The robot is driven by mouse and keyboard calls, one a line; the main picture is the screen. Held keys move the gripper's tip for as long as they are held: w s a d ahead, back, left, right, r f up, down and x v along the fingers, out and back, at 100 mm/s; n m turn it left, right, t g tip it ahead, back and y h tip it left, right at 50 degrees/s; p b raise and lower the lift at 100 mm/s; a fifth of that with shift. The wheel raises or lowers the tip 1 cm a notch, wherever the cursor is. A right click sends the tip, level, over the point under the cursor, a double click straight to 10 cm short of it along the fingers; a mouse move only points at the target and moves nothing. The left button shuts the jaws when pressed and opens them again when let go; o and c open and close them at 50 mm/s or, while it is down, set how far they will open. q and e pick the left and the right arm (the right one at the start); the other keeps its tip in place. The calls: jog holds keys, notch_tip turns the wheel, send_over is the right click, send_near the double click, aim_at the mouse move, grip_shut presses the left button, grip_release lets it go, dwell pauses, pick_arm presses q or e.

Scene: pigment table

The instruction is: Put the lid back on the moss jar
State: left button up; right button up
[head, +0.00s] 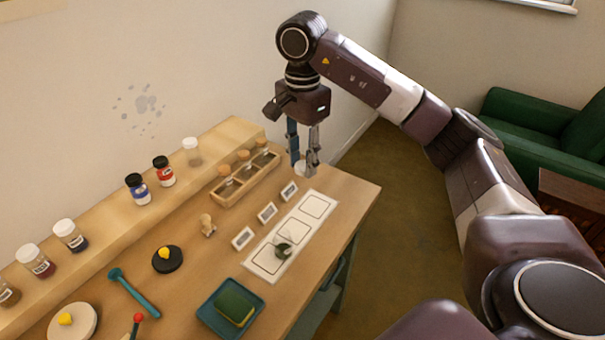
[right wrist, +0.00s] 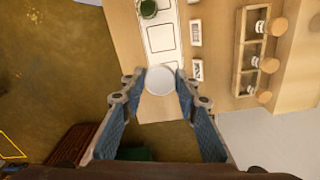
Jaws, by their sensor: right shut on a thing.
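The moss jar (head: 284,248), a small clear jar with dark green contents, stands open on the white mat (head: 252,264). It also shows at the top edge of the right wrist view (right wrist: 148,9). My right gripper (head: 305,165) is shut on a round white lid (right wrist: 160,80), held between its fingertips. The gripper points down near the table's far right end, beyond the mat and apart from the jar. In the head view the lid (head: 301,170) is partly hidden by the fingers. My left gripper is not in view.
A wooden rack (head: 233,197) with cork-topped vials and several small label cards (head: 267,213) stand beside the mat. Lidded jars (head: 138,190) line the raised shelf. A teal tray (head: 210,315) with a green sponge (head: 235,304) lies in front. The table edge is close on the right.

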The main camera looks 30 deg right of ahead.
jog(key=shift+r, duration=0.35)
jog(key=shift+s+a+f+n, duration=0.2)
jog(key=shift+a+n, duration=0.2)
jog(key=s+a+f+n, duration=0.3)
jog(key=s+a+n, duration=0.3)
jog(key=s+n, duration=0.1)
jog(key=s+a+f+n, duration=0.3)
jog(key=s+a+n, duration=0.3)
jog(key=s+n, duration=0.1)
jog(key=shift+s+a+f+n, duration=0.2)
jog(key=shift+s+n, duration=0.1)
jog(key=shift+n, duration=0.3)
